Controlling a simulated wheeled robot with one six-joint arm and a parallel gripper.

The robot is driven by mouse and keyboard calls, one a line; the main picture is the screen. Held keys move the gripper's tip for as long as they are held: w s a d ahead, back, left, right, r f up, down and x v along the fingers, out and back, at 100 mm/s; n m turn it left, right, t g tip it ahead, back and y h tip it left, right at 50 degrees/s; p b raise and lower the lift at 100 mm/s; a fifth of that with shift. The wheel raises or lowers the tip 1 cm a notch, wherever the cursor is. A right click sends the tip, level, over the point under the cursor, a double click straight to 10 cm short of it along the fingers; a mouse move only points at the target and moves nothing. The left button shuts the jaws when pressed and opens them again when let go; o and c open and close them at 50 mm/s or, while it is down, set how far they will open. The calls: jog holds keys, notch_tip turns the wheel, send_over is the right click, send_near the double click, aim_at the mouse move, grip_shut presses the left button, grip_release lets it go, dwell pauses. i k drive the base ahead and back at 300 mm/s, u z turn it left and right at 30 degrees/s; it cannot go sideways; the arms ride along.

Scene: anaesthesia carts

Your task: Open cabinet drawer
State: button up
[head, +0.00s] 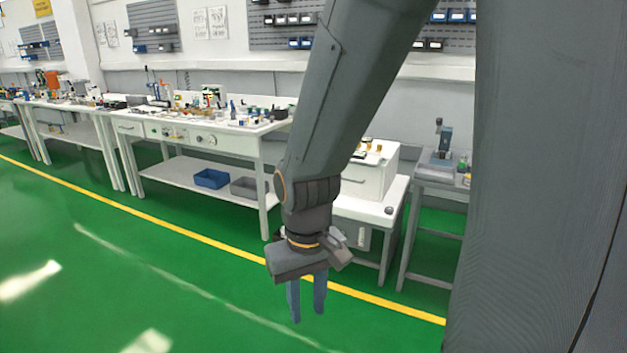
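My gripper (307,313) hangs down in the middle of the head view, below my dark grey arm. Its two blue-grey fingers point at the floor with a gap between them, and nothing is held. No anaesthesia cart is clearly in view. A white workbench (230,144) at the left has drawer-like fronts under its top. A white box-shaped unit (372,180) stands behind my arm, partly hidden by it. I cannot tell whether either is the task's cabinet. My gripper appears apart from both, in front of them over the floor.
The green floor (130,270) is open at the left and front. A yellow line (190,227) runs along the benches. A blue bin (211,178) sits on the lower shelf. A grey stand (437,175) is at the right. A large dark grey surface blocks the far right.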

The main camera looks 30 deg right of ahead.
aim_at(363, 182)
jog(key=u, duration=0.1)
jog(key=i, duration=0.55)
jog(key=z, duration=0.7)
jog(key=i, duration=0.4)
jog(key=z, duration=0.5)
